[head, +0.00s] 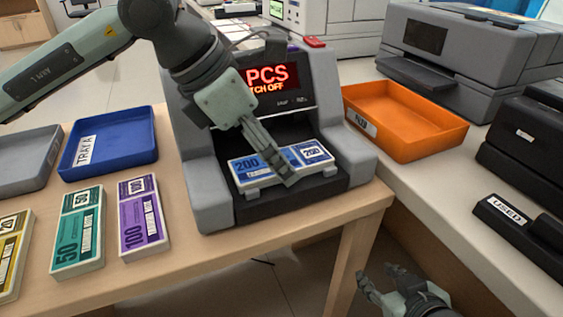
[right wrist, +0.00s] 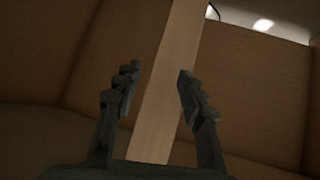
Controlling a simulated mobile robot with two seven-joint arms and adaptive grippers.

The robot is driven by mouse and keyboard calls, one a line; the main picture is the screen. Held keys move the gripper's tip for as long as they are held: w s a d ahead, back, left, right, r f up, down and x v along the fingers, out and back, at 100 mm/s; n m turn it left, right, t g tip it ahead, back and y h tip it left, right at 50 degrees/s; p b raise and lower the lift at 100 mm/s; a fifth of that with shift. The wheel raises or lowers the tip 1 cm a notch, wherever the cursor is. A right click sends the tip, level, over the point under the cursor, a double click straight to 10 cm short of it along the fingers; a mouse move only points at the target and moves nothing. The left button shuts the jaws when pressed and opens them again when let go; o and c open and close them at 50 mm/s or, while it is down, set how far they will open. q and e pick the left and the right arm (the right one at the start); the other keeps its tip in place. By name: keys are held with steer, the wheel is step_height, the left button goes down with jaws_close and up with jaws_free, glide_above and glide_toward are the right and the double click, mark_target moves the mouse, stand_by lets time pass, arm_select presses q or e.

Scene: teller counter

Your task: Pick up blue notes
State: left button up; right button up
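The blue notes (head: 313,153), a bundle marked 200, lie in the front tray of the grey counting machine (head: 208,190). My left gripper (head: 284,176) reaches down from above, its fingers over the middle of the blue notes and hiding part of them. Whether its fingers are open or shut on the bundle cannot be told. My right gripper (head: 382,285) is low at the bottom right, beside the table and away from the notes. In the right wrist view its fingers (right wrist: 158,90) are apart with nothing between them.
Purple (head: 143,218), green (head: 78,232) and yellow (head: 10,255) note bundles lie on the left table. Behind them are a blue tray (head: 112,136) and a grey tray (head: 28,160). An orange tray (head: 420,145) and black devices stand on the right counter. A wooden leg (right wrist: 172,90) is near my right gripper.

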arm_select(q)
steer(key=shift+r, duration=0.1)
steer(key=c, duration=1)
